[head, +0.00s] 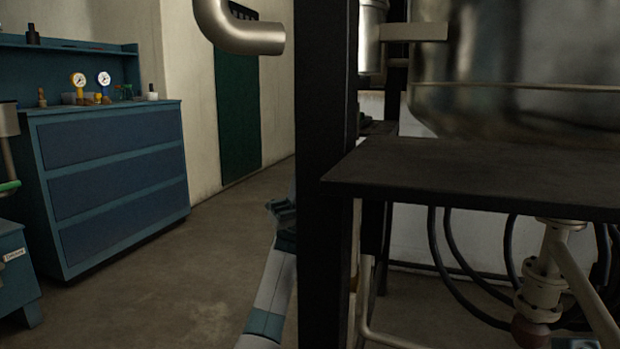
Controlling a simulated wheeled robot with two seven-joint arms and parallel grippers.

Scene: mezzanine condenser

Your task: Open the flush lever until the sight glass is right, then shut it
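I cannot make out a flush lever or a sight glass in the head view. A large shiny metal vessel (530,70) stands at the upper right above a dark steel platform (450,170). Below the platform, a cream flanged pipe fitting (541,285) with a reddish-brown round part (530,332) hangs at the lower right. My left gripper (281,208) is raised left of a black post, which hides part of it. I cannot tell whether it is open, and I see nothing in it. My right gripper is not in view.
The black post (325,150) stands upright close in front. A bent metal pipe (240,32) ends beside it at the top. Dark hoses (450,265) loop under the platform. A blue drawer cabinet (115,180) with two gauges stands left. The floor (170,285) between is clear.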

